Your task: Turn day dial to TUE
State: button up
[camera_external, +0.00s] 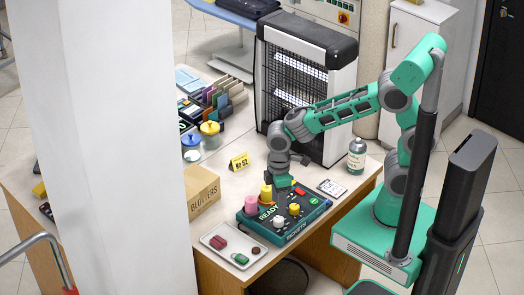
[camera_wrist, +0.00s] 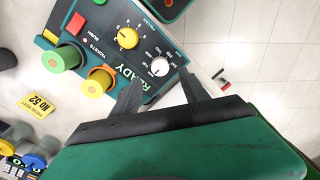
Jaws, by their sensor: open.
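The teal control panel (camera_external: 262,226) lies on the counter. In the external view the white dial (camera_external: 280,222) is at the panel's near side, beside the yellow dial (camera_external: 294,209).
A tall white pillar (camera_external: 110,150) hides the left counter.

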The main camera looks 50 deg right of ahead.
aim_at(279, 218)
notch_tip(279, 218, down, 7)
jog(key=shift+r, duration=0.2)
jog(key=shift+s, duration=0.1)
jog(key=shift+c, duration=0.2)
grip_shut()
